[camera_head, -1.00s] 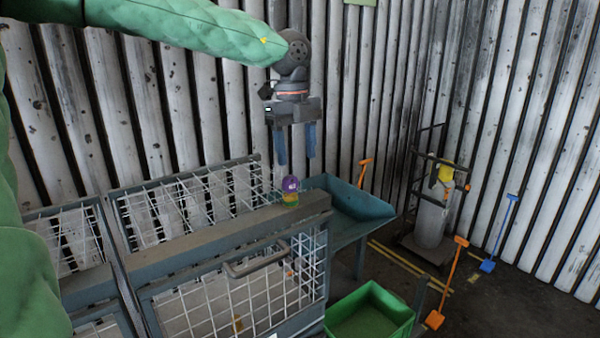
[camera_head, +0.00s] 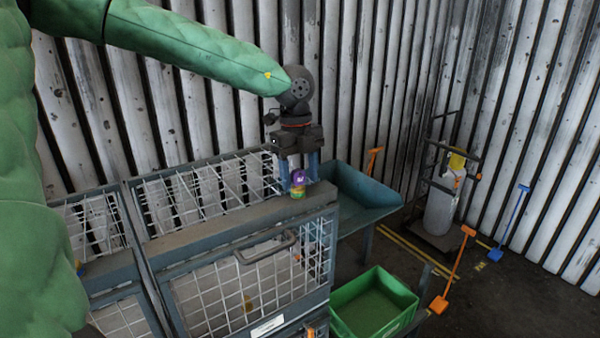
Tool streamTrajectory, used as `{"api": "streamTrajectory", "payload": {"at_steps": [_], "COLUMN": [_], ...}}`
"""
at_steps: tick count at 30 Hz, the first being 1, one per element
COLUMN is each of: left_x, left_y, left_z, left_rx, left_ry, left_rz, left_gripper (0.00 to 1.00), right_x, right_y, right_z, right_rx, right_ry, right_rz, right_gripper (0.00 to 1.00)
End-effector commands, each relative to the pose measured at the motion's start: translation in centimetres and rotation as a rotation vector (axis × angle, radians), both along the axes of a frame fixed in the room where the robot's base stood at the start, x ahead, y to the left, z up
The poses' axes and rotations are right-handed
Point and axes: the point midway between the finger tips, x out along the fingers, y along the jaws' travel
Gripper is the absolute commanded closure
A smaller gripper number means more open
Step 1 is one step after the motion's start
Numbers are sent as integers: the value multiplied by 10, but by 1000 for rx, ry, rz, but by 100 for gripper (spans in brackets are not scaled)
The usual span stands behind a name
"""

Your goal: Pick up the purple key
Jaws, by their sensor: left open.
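The purple key (camera_head: 298,177) is a small purple piece with a pale mark, on top of a yellow and green piece (camera_head: 298,191). They stand on the grey top beam of a mesh cage (camera_head: 240,210). My left gripper (camera_head: 299,184) points straight down from above, with its blue fingers open. In the picture one finger is on each side of the key; whether they touch it I cannot tell. My right gripper is not in view.
The cage has a handle (camera_head: 265,248) on its front mesh. A blue-grey trough (camera_head: 360,192) stands right behind it, and a green crate (camera_head: 372,305) is on the floor. Orange (camera_head: 452,270) and blue (camera_head: 510,225) shovels and a cylinder trolley (camera_head: 440,205) stand at the right.

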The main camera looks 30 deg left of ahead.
Motion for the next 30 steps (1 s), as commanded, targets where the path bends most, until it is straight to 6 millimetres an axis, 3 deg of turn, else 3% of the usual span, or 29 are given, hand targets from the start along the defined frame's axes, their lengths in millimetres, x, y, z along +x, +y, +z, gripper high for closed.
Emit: {"api": "streamTrajectory", "payload": {"at_steps": [11,18,19,30], "left_x": [0,0,-1,0], "left_y": [-1,-1,-1,-1], "left_z": [-7,-7,-7,-3], "left_rx": [-2,-1,-1,-1], "left_ry": [-1,-1,-1,-2], "left_rz": [0,0,0,0], "left_gripper": [44,89,91,92], "right_x": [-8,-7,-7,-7], "right_y": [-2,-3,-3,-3], "right_z": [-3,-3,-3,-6], "right_rx": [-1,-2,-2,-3], "right_ry": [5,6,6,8], "right_rz": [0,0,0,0], "right_gripper": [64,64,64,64]}}
